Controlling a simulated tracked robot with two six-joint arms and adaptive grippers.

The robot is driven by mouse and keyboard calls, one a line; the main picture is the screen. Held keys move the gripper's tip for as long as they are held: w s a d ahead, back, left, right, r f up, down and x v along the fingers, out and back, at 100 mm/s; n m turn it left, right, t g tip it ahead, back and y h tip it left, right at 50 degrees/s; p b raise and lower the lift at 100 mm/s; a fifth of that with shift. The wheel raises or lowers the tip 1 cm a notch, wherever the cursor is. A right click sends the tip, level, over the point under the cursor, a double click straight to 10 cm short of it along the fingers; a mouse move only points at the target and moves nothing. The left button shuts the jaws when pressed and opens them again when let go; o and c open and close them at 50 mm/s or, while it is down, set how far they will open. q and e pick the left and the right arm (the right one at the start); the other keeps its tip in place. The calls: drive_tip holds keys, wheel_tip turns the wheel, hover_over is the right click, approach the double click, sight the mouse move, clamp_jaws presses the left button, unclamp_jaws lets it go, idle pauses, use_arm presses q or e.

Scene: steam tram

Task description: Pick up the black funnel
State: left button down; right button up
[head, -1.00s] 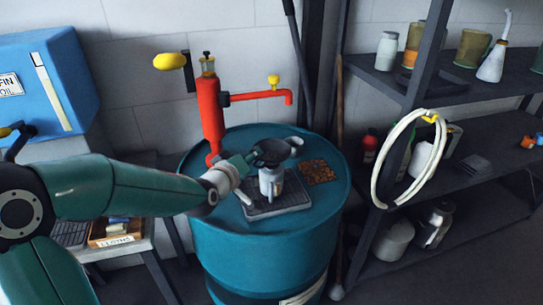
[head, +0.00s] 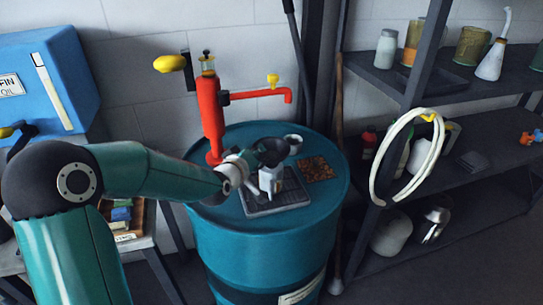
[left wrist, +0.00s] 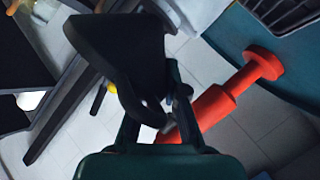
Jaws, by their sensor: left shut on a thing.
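The black funnel (head: 273,151) is held just above the teal drum (head: 235,243), over or beside a pale metal can (head: 270,181). I cannot tell whether its spout is clear of the can. My left gripper (head: 250,163) is shut on the funnel from the left. In the left wrist view the funnel (left wrist: 137,50) fills the upper middle as a dark shape between the fingers (left wrist: 160,125). My right gripper is not in view.
A red hand pump (head: 211,115) with a side spout stands on the drum behind the gripper. A dark drip grid (head: 290,195), a brown patch (head: 317,168) and a small white cup (head: 293,139) are also on top. Shelves with a hanging pale hose (head: 384,165) stand at right.

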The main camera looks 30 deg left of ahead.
use_arm(q)
drive_tip(key=shift+r, duration=0.1)
idle(0.3)
drive_tip(key=shift+r, duration=0.65)
wheel_tip(320, 180, up, 7)
drive_tip(key=shift+r+p, duration=0.1)
drive_tip(key=shift+p, duration=0.3)
wheel_tip(320, 180, up, 11)
drive_tip(key=p, duration=0.6)
drive_tip(key=shift+r, duration=0.15)
drive_tip(key=shift+p, duration=0.3)
drive_tip(key=shift+r+p, duration=1.5)
